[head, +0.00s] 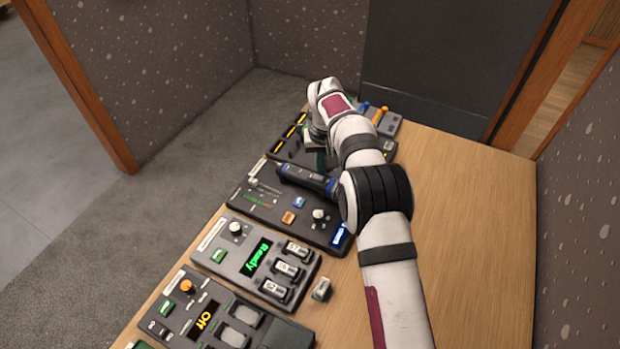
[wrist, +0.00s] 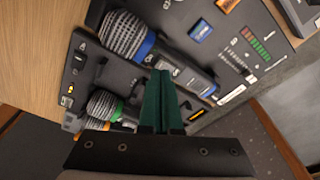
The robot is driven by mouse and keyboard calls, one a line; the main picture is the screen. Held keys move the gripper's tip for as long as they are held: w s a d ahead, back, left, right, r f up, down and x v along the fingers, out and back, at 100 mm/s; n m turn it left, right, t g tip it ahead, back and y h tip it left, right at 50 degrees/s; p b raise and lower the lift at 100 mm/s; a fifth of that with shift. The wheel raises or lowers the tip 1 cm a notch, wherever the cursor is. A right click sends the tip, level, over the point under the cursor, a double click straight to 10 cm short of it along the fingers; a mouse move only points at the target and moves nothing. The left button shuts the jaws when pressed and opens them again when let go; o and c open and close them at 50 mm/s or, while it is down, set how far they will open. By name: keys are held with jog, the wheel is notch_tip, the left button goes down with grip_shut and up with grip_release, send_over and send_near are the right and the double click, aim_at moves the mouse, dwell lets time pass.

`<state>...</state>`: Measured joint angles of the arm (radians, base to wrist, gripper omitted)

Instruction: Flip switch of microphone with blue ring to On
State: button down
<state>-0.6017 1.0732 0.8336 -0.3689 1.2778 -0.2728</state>
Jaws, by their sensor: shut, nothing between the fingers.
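The microphone with the blue ring (wrist: 145,45) lies across a dark panel in the wrist view, its silver mesh head up and left, its dark body running down to the right. In the head view its dark body (head: 305,178) shows beside my arm, and its mesh head is hidden behind the arm. My gripper (wrist: 163,74) has green fingers, shut and empty, with the tips beside the microphone body just below the ring. In the head view the gripper (head: 320,160) is partly hidden by my wrist. I cannot tell the switch position or whether the tips touch the microphone.
A microphone with a green ring (wrist: 103,106) lies close left of the fingers, with an orange-ringed one partly seen beyond. A panel reading Ready (head: 258,257) and one reading Off (head: 204,321) stand nearer. The wooden table (head: 475,220) is clear at right.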

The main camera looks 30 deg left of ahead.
aim_at(321, 178)
jog(key=shift+f, duration=0.8)
dwell(0.5)
notch_tip(321, 178, up, 7)
jog(key=shift+f, duration=0.15)
dwell(0.5)
